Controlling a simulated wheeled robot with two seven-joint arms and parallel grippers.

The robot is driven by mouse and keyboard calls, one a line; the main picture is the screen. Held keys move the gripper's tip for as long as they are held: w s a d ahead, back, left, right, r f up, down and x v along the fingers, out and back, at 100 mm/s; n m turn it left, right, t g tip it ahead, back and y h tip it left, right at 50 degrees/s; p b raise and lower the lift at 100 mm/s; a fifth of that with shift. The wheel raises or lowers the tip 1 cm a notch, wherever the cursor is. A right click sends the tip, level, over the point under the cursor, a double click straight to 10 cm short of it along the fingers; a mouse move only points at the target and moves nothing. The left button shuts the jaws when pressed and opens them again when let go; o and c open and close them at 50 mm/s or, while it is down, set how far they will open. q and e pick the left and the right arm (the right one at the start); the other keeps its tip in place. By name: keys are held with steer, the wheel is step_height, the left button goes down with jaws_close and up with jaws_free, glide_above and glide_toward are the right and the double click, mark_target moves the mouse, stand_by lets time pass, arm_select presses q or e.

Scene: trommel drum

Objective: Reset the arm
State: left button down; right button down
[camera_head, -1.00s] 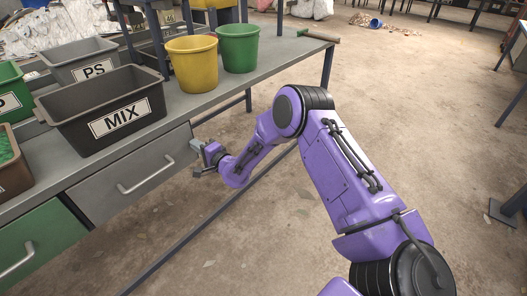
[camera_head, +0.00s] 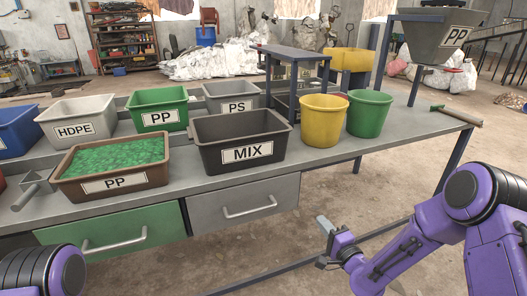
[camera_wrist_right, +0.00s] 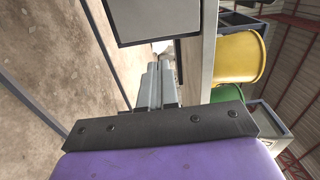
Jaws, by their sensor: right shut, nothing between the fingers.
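My right arm is purple and comes in from the right in the head view. My right gripper (camera_head: 324,228) is in front of the workbench (camera_head: 345,160), off the right end of the grey drawer (camera_head: 243,208), over the floor. It also shows in the right wrist view (camera_wrist_right: 158,75), with its two grey fingers together and nothing between them. Only a purple and black part of my left arm shows at the bottom left of the head view; the left gripper is out of the picture.
On the bench stand a black MIX bin (camera_head: 240,139), a brown PP bin (camera_head: 112,167) of green granules, a yellow bucket (camera_head: 323,122), a green bucket (camera_head: 369,114) and several labelled bins behind. A handled tool (camera_head: 456,115) lies at the right end. The floor at right is open.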

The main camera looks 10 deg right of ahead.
steer(key=s+f+n+g+h+p, duration=0.5)
steer(key=s+f+g, duration=0.55)
steer(key=s, duration=0.65)
steer(key=s+f+n+g+p, duration=0.1)
steer(key=s+n+g+p, duration=0.1)
steer(key=s, duration=0.7)
steer(key=s+d+f+n+g+h+p, duration=0.1)
steer(key=s+n+g+p, duration=0.1)
steer(key=s, duration=0.8)
steer(key=shift+d+f+h, duration=0.25)
steer(key=shift+f+h, duration=0.05)
steer(key=shift+f, duration=0.1)
steer(key=shift+s, duration=0.1)
